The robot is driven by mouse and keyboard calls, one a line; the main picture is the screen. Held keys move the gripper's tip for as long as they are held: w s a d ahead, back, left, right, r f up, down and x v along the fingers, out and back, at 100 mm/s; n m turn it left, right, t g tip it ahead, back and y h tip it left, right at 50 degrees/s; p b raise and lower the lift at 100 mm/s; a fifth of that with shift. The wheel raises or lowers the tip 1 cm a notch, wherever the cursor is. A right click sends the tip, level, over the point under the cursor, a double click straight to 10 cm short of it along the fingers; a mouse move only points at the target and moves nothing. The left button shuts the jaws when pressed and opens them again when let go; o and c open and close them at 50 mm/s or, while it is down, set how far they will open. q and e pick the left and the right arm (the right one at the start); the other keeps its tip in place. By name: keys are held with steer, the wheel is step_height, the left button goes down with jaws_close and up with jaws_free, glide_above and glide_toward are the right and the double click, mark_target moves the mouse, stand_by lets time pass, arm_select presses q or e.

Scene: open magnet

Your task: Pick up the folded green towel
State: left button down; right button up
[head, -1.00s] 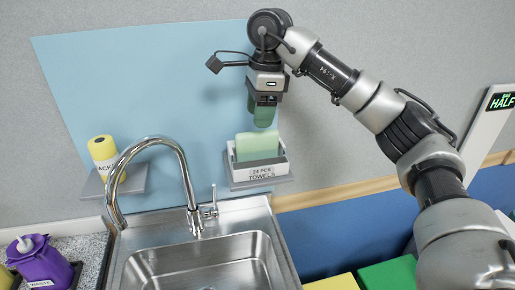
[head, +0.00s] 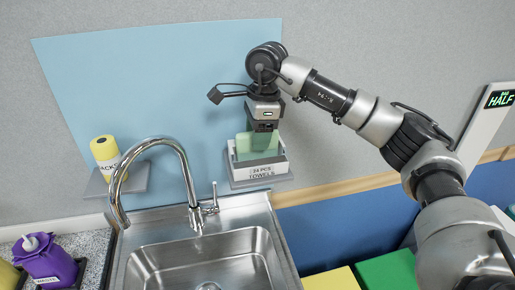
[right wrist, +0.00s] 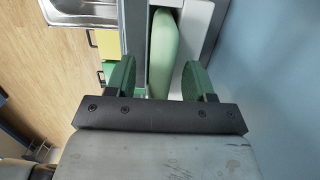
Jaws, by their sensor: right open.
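The folded green towel (head: 243,147) stands upright in a white box (head: 262,173) labelled "24 PCS TOWELS", on a small grey wall shelf. My right gripper (head: 264,145) is directly above the box, pointing down, with its green fingers low in front of part of the towel. In the right wrist view, the towel (right wrist: 163,45) lies in line with the gap between the two spread fingers (right wrist: 158,72). That gripper is open; I cannot tell whether a finger touches the towel. My left gripper is not in view.
A steel sink (head: 210,262) with a tall curved faucet (head: 185,165) is below and left of the shelf. A yellow roll (head: 105,150) stands on another shelf at left. A purple container (head: 48,262) is at lower left. The blue wall panel (head: 190,60) is close behind my gripper.

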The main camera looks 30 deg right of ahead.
steer(key=shift+f, duration=0.2)
stand_by(0.3)
jaws_close()
steer(key=shift+r, duration=0.15)
steer(key=shift+r, duration=0.3)
step_height(320, 180, up, 6)
steer(key=shift+a+r+b, duration=0.1)
steer(key=shift+r+b, duration=0.1)
steer(key=shift+b, duration=0.75)
step_height(320, 180, up, 3)
steer(key=shift+r, duration=0.15)
step_height(320, 180, up, 8)
steer(key=p, duration=0.7)
steer(key=shift+f+p, duration=0.25)
steer(key=shift+p, duration=0.15)
